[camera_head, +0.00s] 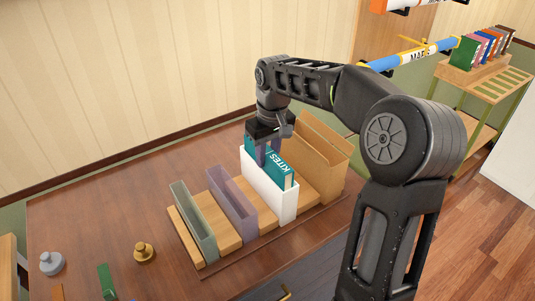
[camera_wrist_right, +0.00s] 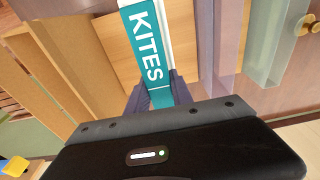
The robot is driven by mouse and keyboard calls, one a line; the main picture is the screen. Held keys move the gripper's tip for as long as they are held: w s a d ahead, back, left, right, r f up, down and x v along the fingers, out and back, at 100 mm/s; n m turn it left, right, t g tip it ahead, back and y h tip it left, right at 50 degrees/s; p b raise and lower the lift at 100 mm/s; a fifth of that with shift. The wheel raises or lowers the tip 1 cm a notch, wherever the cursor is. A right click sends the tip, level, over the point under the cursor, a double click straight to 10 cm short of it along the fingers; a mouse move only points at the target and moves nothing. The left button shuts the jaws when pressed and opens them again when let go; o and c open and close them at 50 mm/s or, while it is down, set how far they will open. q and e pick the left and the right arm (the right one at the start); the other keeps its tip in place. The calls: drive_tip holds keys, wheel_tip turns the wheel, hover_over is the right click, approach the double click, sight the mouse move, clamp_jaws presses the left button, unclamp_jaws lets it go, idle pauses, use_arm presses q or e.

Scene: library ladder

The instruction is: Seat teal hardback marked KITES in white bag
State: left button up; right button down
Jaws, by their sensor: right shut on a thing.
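The teal hardback marked KITES (camera_head: 285,172) stands upright in the head view, its lower part inside the white bag (camera_head: 262,192). Its top and spine show above the bag's rim. My right gripper (camera_head: 268,150) comes down from above and is shut on the book's top part. In the right wrist view the book's teal spine (camera_wrist_right: 146,45) runs between the two purple-grey fingers (camera_wrist_right: 155,95), with a white edge of the bag beside it. How deep the book sits is hidden by the bag's walls. My left gripper is not in view.
A purple-grey holder (camera_head: 232,205) and a grey-green holder (camera_head: 193,222) stand left of the bag on a wooden base. A cardboard box (camera_head: 322,160) stands right. A cart (camera_head: 490,80) holds several books at back right.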

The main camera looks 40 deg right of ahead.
drive_tip(key=shift+f, duration=0.15)
drive_tip(key=c, duration=1.1)
unclamp_jaws()
drive_tip(key=shift+r+p, duration=0.55)
drive_tip(key=shift+r, duration=0.1)
drive_tip(key=shift+r+b, duration=0.3)
drive_tip(key=shift+r, duration=0.1)
drive_tip(key=r, duration=0.5)
drive_tip(key=s+r, duration=0.1)
drive_tip(key=r, duration=0.1)
drive_tip(key=shift+r, duration=0.3)
drive_tip(key=r+p, duration=0.2)
drive_tip(key=r, duration=0.1)
drive_tip(key=shift+s+r+p, duration=0.25)
drive_tip(key=shift+p, duration=0.15)
